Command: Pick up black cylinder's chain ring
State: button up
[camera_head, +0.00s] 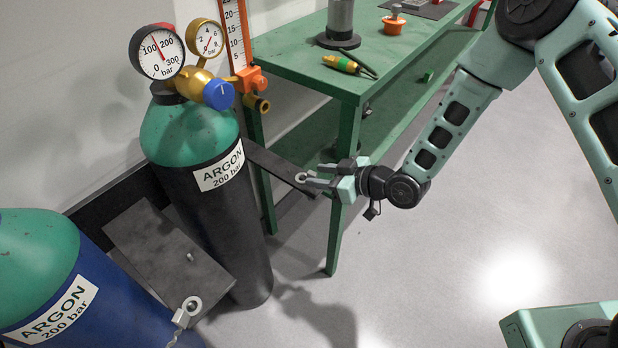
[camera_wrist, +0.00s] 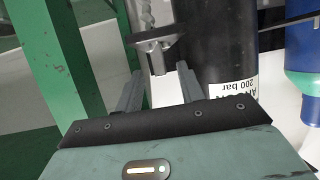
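The black cylinder (camera_head: 212,225) has a green shoulder and an ARGON label; it also shows in the wrist view (camera_wrist: 215,45). A small grey ring (camera_head: 301,177) shows near the free end of a dark plate (camera_head: 268,163) reaching out from beside this cylinder. My gripper (camera_head: 312,179) is at that end, fingertips close to the ring. In the wrist view its fingers (camera_wrist: 159,68) are apart, with an upright pin between the tips. Whether the fingers touch the ring cannot be told.
A green bench (camera_head: 300,68) stands behind the gripper, one leg close by. A blue cylinder (camera_head: 75,310) stands at lower left with another chain ring (camera_head: 190,305) near it. A regulator with two gauges (camera_head: 160,52) tops the black cylinder.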

aim_at(315, 174)
jog(key=shift+x, duration=1.95)
grip_shut()
jog(key=shift+r, duration=0.1)
